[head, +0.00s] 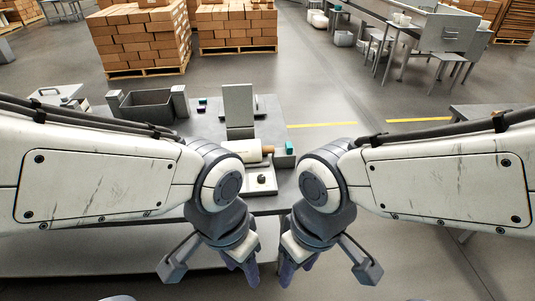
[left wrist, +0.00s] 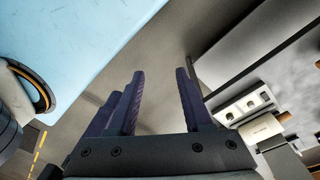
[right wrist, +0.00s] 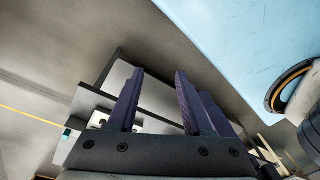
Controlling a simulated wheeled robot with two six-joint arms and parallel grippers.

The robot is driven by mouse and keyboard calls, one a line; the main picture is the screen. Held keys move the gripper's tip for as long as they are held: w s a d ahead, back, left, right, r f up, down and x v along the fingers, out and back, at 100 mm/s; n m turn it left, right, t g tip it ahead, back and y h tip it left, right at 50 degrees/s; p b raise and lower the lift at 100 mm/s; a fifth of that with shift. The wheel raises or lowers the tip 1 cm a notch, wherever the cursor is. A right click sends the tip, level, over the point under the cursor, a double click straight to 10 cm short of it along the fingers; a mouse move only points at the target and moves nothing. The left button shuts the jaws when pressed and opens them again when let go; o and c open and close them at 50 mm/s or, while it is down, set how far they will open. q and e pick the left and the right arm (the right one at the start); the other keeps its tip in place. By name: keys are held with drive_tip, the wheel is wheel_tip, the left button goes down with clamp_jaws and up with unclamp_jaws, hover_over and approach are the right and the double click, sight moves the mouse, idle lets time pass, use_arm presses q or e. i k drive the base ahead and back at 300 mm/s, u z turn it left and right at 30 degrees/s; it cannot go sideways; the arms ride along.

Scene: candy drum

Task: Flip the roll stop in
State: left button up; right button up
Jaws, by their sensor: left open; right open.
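A grey device on the table has an upright plate (head: 238,106). A pale roll (head: 241,150) with a brown wooden end (head: 267,150) lies in front of it, with a teal block (head: 289,147) at its right. Nearer is a light plate (head: 262,188) with a dark knob. I cannot tell which part is the roll stop. The roll also shows in the left wrist view (left wrist: 262,128). My left gripper (head: 250,274) and right gripper (head: 286,274) hang side by side in front of the table's near edge, apart from the device. Both are open and empty in their wrist views.
A grey open bin (head: 147,108) stands on the table at the left, with small dark and teal pieces (head: 202,102) beside it. Stacked cartons (head: 140,38) on pallets stand behind. Another table edge (head: 480,112) is at the right. The floor between is clear.

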sight(289, 147)
drive_tip(key=z, duration=0.05)
drive_tip(key=i, duration=0.75)
drive_tip(key=z, duration=0.15)
drive_tip(key=k, duration=0.65)
drive_tip(key=z, duration=0.75)
drive_tip(key=i, duration=1.45)
drive_tip(key=u, duration=0.65)
